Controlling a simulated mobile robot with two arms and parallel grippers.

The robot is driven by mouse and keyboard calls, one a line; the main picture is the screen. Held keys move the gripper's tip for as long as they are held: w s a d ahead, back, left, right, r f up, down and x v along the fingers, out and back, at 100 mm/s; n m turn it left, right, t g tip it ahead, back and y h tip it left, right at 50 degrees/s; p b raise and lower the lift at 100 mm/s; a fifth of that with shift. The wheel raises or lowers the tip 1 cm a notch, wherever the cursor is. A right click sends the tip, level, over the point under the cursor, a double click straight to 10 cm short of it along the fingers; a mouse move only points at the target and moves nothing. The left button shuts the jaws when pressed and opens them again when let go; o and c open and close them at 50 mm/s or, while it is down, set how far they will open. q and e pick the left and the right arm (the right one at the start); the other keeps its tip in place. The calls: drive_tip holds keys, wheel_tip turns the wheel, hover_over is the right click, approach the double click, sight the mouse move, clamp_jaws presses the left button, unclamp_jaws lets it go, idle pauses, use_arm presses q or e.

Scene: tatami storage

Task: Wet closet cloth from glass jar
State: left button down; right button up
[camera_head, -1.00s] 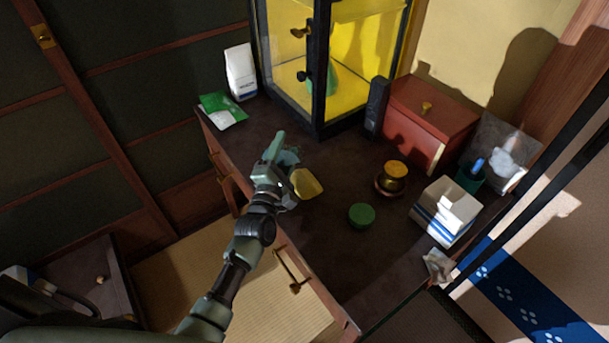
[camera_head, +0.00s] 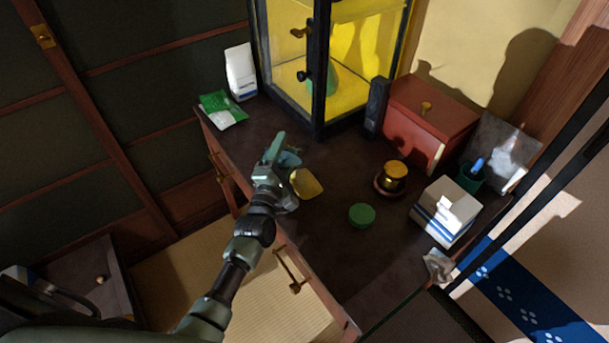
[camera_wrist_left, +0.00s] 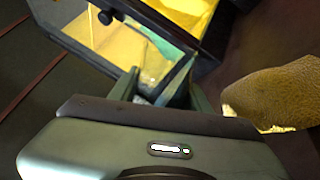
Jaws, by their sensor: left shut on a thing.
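The yellow cloth (camera_head: 307,184) lies on the dark cabinet top beside my left gripper (camera_head: 282,151). In the left wrist view the cloth (camera_wrist_left: 278,92) is mostly dull brownish yellow, with a paler strip along its lower left edge. My left gripper is shut on a pale, clear thing that looks like the glass jar (camera_wrist_left: 147,97). The fingers and gripper body hide most of it, and I cannot tell its tilt or what it contains. My right gripper is not in view.
A glass-doored case (camera_head: 318,118) stands behind. A green round lid-like thing (camera_head: 362,215), a gold-topped pot (camera_head: 395,171), a red box (camera_head: 430,122) and a white-blue stack (camera_head: 448,210) stand to the right. The front middle is clear.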

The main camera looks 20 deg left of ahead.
use_arm(q)
drive_tip(key=shift+m, duration=0.4)
idle(0.5)
drive_tip(key=n, duration=0.3)
drive_tip(key=shift+r, duration=0.1)
drive_tip(key=shift+f+n+y, duration=0.25)
drive_tip(key=shift+n+y, duration=0.15)
drive_tip(key=shift+n, duration=0.2)
drive_tip(key=shift+r+n, duration=0.25)
drive_tip(key=shift+n, duration=0.45)
drive_tip(key=n, duration=0.2)
drive_tip(key=shift+a+f+n+g, duration=0.1)
drive_tip(key=shift+f+n+g, duration=0.2)
drive_tip(key=shift+f, duration=0.05)
drive_tip(key=a+n, duration=0.1)
drive_tip(key=n, duration=0.1)
drive_tip(key=shift+a+r+n+y, duration=0.15)
drive_tip(key=shift+a+n+y, duration=0.15)
drive_tip(key=shift+a+n, duration=0.1)
drive_tip(key=a+n, duration=0.1)
drive_tip(key=n, duration=0.1)
drive_tip(key=a+f+n+g, duration=0.1)
drive_tip(key=n, duration=0.1)
drive_tip(key=shift+a+f+n, duration=0.1)
drive_tip(key=shift+f+n, duration=0.1)
drive_tip(key=shift+n, duration=0.1)
drive_tip(key=shift+r, duration=0.1)
